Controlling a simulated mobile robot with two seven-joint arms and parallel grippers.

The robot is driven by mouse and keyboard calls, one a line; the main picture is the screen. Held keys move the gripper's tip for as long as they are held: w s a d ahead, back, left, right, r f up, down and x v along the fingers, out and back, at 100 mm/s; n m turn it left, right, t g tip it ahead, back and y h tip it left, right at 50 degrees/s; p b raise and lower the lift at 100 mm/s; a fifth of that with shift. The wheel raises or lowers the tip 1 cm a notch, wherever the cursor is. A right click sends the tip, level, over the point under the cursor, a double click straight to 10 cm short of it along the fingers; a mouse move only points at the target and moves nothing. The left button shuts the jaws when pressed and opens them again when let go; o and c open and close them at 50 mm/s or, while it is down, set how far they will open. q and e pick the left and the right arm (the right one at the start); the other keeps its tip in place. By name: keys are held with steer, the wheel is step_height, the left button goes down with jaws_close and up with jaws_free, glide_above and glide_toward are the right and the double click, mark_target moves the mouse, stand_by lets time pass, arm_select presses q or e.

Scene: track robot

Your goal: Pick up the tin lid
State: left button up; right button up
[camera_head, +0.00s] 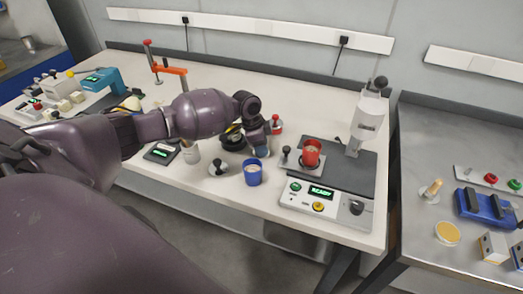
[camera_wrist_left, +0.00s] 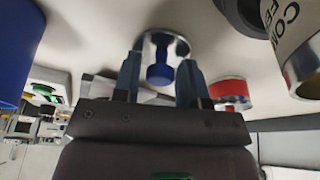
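The tin lid (camera_wrist_left: 160,64) shows in the left wrist view as a shiny metal disc with a blue knob. My left gripper (camera_wrist_left: 160,75) is open, with one finger on each side of the knob and a gap visible on both sides. In the head view my left gripper (camera_head: 258,142) is low over the table, just behind the blue cup (camera_head: 253,173); the lid is mostly hidden there. My right gripper is not in view.
A grey press machine (camera_head: 330,192) holds a red cup (camera_head: 312,150) on the right. A black-handled tool (camera_head: 218,168) stands left of the blue cup, which also shows in the wrist view (camera_wrist_left: 12,55). A red object (camera_wrist_left: 230,92) is right of the gripper.

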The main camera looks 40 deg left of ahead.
arm_select(q)
steer(key=c, duration=0.6)
